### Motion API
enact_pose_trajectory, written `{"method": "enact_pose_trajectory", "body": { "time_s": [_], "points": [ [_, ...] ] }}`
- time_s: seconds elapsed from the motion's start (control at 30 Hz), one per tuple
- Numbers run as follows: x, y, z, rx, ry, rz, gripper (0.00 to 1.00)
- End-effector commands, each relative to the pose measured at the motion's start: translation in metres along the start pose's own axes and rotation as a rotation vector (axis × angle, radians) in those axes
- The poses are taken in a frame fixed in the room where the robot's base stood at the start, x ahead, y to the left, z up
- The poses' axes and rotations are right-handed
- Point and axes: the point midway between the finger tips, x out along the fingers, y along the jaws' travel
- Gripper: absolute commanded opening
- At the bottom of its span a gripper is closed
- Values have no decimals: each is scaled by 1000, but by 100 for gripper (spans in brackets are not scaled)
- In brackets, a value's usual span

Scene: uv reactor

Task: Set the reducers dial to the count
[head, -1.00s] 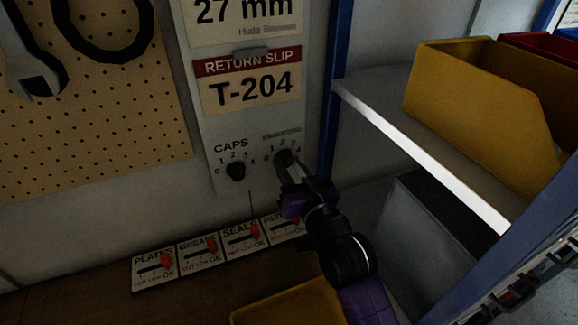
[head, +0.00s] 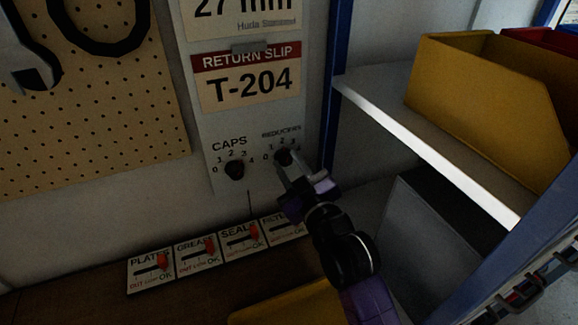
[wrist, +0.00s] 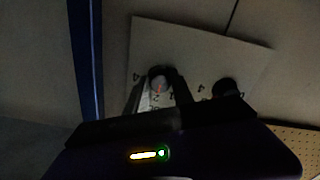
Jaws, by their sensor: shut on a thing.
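The reducers dial (head: 283,157) is a small dark knob on the grey wall panel (head: 262,125), under a blurred label and beside small numbers. My gripper (head: 289,168) reaches up to it from the lower right and is shut on it. In the wrist view the reducers dial (wrist: 158,80) sits between the fingertips, with a faint red mark on its pale face. The dark fingers hide part of its scale, so I cannot tell which number it points at.
The caps dial (head: 234,169) is close to the left of my gripper. Below are several label cards (head: 240,238) with red sliders. A blue post (head: 335,95) and a shelf (head: 430,140) with a yellow bin (head: 475,95) stand to the right. A pegboard (head: 90,140) is at left.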

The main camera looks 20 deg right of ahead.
Motion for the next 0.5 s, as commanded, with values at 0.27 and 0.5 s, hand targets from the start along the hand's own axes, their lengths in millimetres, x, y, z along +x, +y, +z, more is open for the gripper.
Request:
{"method": "enact_pose_trajectory", "body": {
  "time_s": [0.27,0.5],
  "points": [
    [0,0,1,-51,-1,0,0],
    [0,0,1,-55,-2,-1,0]
  ]
}}
